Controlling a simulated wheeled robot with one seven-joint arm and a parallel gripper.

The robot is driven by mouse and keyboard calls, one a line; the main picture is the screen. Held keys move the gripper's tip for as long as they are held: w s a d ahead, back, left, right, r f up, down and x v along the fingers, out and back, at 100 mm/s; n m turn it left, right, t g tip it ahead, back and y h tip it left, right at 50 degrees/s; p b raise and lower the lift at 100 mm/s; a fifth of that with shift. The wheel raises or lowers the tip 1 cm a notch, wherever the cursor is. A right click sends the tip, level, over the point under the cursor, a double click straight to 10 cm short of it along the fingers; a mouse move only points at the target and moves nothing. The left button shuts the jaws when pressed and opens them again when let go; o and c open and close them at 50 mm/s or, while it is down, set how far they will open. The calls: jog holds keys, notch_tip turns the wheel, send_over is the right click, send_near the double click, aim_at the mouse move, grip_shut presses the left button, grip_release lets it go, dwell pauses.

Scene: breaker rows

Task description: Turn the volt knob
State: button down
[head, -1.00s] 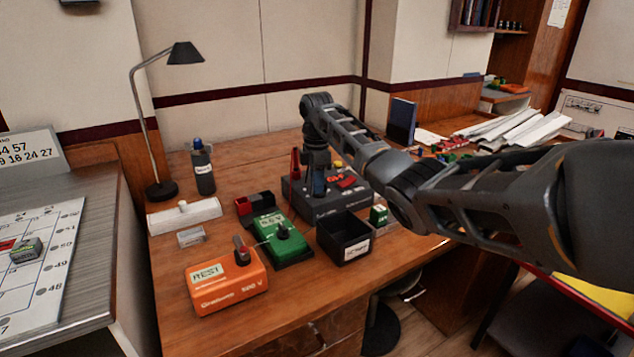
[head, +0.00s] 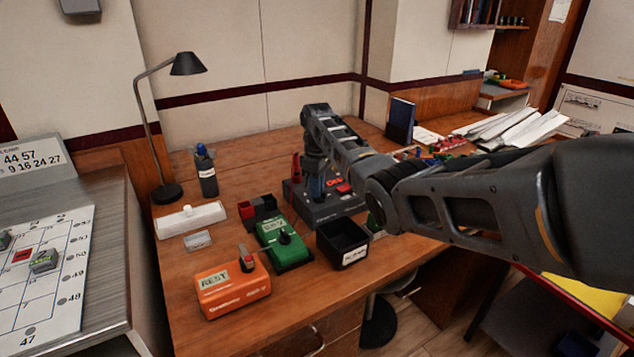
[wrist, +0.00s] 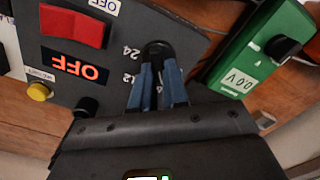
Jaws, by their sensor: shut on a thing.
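The volt knob (wrist: 157,48) is black and sits on a dark grey power unit (wrist: 120,22), with the marks 24 and 12 beside it in the wrist view. My gripper (wrist: 158,70) has its blue fingers shut on the knob, one on each side. The fingers hide part of the knob and its dial. The unit's display (wrist: 80,66) reads OFF, above a yellow button (wrist: 39,92) and below a red switch (wrist: 74,27). In the head view the power unit (head: 329,212) is partly covered by my arm.
A green meter (head: 284,244) and an orange REST box (head: 233,290) stand to the left. A black open bin (head: 343,242) stands close in front of the unit. A lamp (head: 165,192) and a bottle (head: 206,172) are farther left.

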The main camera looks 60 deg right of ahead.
jog(key=shift+m+p, duration=0.35)
jog(key=shift+m, duration=0.55)
jog(key=c, duration=1.1)
grip_release()
jog(key=shift+d, duration=0.1)
jog(key=shift+c, duration=0.2)
jog(key=shift+r, duration=3.9)
